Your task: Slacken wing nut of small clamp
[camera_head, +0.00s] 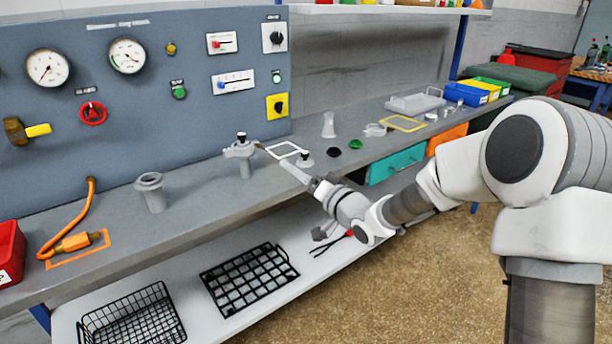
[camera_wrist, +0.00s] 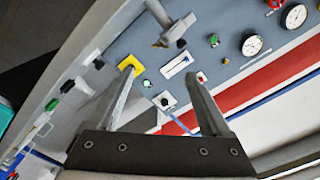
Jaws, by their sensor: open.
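A grey post with a flanged top (camera_head: 245,168) stands on the bench in the head view. A small clamp with a black knob-like part (camera_head: 241,138) seems to sit around its top; the wing nut is too small to make out. The post and clamp seem to show again, upside down, in the wrist view (camera_wrist: 176,34), beyond the fingers. My gripper (camera_head: 292,170) is to the right of the post, apart from it, over the bench's front edge. In the wrist view my gripper (camera_wrist: 160,95) is open, with nothing between its fingers.
A small black-topped part (camera_head: 304,158) and an empty white outline (camera_head: 282,146) are close to my gripper. Another flanged pipe (camera_head: 151,192) stands left of the post. The blue-grey panel (camera_head: 130,110) rises behind. Wire baskets (camera_head: 135,318) are on the lower shelf.

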